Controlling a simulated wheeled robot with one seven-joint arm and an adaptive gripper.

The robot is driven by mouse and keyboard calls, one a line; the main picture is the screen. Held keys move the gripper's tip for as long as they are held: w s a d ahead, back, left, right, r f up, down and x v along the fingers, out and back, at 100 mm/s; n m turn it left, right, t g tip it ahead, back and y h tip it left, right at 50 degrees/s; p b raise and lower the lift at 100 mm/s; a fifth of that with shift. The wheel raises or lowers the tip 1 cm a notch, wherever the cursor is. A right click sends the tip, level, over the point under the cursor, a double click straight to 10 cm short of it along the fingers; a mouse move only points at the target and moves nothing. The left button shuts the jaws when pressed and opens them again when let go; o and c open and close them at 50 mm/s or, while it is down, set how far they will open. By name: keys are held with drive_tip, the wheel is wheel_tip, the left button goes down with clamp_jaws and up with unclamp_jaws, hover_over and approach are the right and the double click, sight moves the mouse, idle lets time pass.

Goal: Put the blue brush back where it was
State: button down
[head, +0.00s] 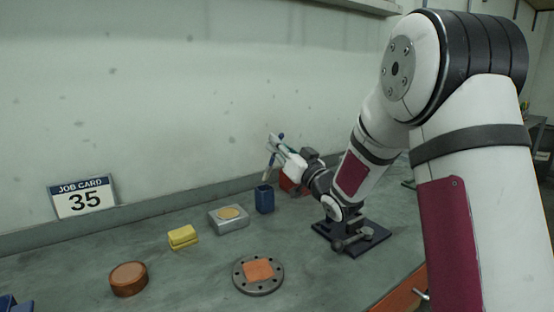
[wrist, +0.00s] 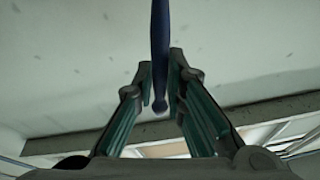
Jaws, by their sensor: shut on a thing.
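My gripper (head: 274,146) is at the back of the bench, shut on the blue brush (head: 281,135). The brush's blue handle (wrist: 160,45) stands between the two fingertips (wrist: 161,92) in the wrist view, its rounded end showing. In the head view the brush is roughly upright, slightly tilted, and its lower part hangs down toward a dark blue square cup (head: 264,199). I cannot tell whether its lower end is above the cup's mouth or just inside it. The gripper itself is above the cup and apart from it.
A grey block with a tan disc (head: 229,218) stands left of the cup, and a red container (head: 290,184) is partly hidden behind my wrist. A yellow sponge (head: 182,237), brown round lid (head: 128,279), flange with orange cloth (head: 258,273) and dark vise-like fixture (head: 352,238) stand nearer.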

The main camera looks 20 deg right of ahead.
sight(269, 168)
drive_tip(key=shift+w+f, duration=0.15)
drive_tip(key=shift+w, duration=0.35)
wheel_tip(269, 168, down, 3)
drive_tip(key=shift+f+b, duration=0.15)
drive_tip(key=shift+b, duration=0.15)
drive_tip(key=shift+f+b, duration=0.6)
drive_tip(key=shift+b, duration=0.1)
drive_tip(key=c, duration=1.6)
unclamp_jaws()
drive_tip(key=shift+c, duration=0.2)
